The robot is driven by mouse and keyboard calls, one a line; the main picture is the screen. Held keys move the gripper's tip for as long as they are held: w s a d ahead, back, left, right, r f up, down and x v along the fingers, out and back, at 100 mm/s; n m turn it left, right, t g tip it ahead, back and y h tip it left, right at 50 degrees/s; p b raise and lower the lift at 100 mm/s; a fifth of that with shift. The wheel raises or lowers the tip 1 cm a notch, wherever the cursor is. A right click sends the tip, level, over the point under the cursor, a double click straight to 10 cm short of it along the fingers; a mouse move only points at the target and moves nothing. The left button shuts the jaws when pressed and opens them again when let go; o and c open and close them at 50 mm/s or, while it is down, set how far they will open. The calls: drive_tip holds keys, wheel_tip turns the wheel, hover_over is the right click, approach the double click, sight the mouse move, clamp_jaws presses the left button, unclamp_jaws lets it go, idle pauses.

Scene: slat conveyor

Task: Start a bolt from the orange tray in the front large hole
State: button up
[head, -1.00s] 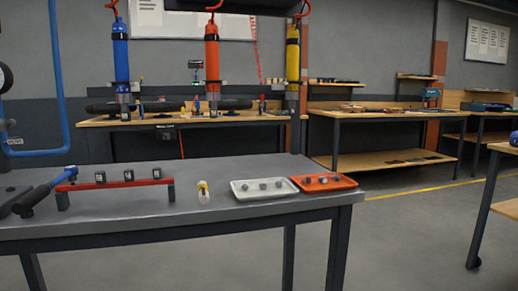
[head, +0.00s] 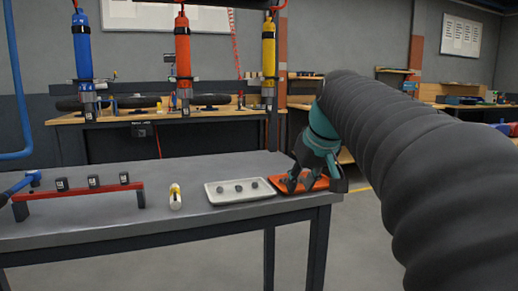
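The orange tray (head: 322,184) lies at the right end of the grey table, in the head view. My gripper (head: 315,184) reaches down over it from the upper right, its dark fingers low at the tray. The fingers look spread, with orange showing between them. The gripper hides much of the tray, and I cannot make out whether a finger touches a bolt there. No large hole can be made out in this view. A red raised bar (head: 80,199) with dark blocks along it stands at the table's left.
A white tray (head: 215,198) with small dark bolts lies just left of the orange tray. A small yellow and white item (head: 175,196) stands between it and the red bar. A blue-handled tool (head: 20,186) is at the left edge. The front of the grey table (head: 150,228) is clear.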

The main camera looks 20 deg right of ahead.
approach(303, 178)
drive_tip(key=shift+b+x, duration=1.4)
drive_tip(key=shift+x, duration=1.05)
drive_tip(key=shift+b+x, duration=0.5)
drive_tip(key=shift+x, duration=1.4)
clamp_jaws()
drive_tip(key=shift+r+p, duration=2.4)
drive_tip(key=shift+r, duration=0.15)
